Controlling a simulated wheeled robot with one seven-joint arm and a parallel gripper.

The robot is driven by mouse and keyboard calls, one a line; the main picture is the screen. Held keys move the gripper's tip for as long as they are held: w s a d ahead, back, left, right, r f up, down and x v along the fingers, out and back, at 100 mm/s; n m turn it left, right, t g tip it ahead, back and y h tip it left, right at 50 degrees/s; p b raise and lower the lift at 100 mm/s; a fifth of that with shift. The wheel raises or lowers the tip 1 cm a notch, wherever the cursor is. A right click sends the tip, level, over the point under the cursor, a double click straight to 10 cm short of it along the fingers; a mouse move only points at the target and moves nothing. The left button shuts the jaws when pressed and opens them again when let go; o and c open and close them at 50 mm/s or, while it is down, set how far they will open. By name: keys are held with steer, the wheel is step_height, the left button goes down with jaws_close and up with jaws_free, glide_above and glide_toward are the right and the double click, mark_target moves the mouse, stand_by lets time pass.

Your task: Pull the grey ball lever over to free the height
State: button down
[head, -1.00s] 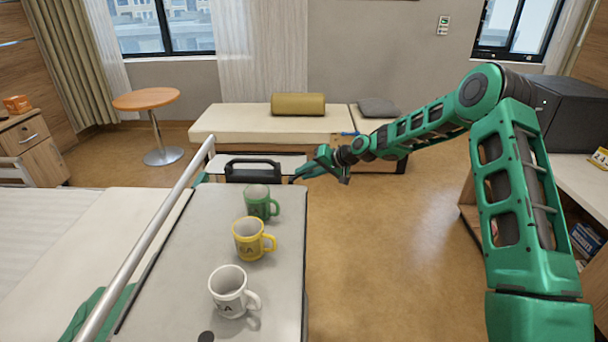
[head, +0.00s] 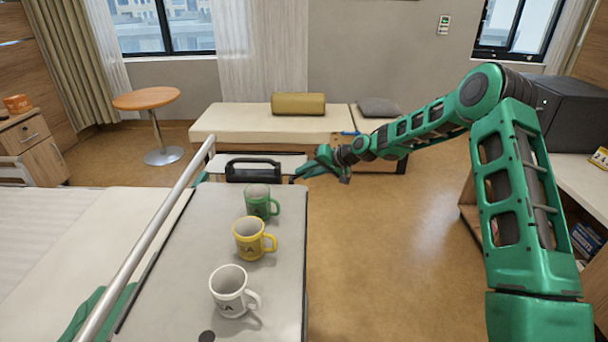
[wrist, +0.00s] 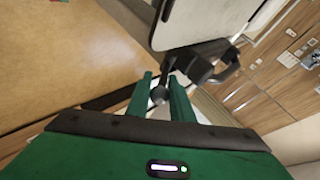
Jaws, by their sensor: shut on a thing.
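The grey ball lever (wrist: 160,94) shows in the wrist view as a dark grey ball on a short stem, below a black bracket (wrist: 192,62) under a pale panel. My gripper (wrist: 162,88) has one green finger on each side of the ball and is shut on it. In the head view my gripper (head: 300,172) is beyond the far right corner of the grey table top (head: 180,262), beside a black handle (head: 252,166). The lever itself cannot be made out in the head view.
A green mug (head: 257,201), a yellow mug (head: 249,240) and a white mug (head: 229,288) stand on the table top. A bed (head: 50,235) with a rail (head: 150,235) is at left. A bench (head: 255,123) stands behind.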

steer(key=shift+w+d, duration=0.4)
steer(key=shift+d, duration=0.2)
steer(key=c, duration=1.9)
jaws_free()
steer(key=shift+a, duration=0.1)
steer(key=shift+s+a, duration=0.15)
steer(key=shift+s+d+r, duration=0.4)
steer(key=shift+r, duration=0.3)
steer(key=shift+s+a+r, duration=0.1)
steer(key=shift+s+r, duration=0.1)
steer(key=d+f+v, duration=0.1)
steer(key=f+v, duration=0.1)
steer(key=v, duration=0.9)
steer(key=shift+s+d, duration=0.3)
steer(key=shift+s, duration=0.1)
steer(key=shift+d+r, duration=0.1)
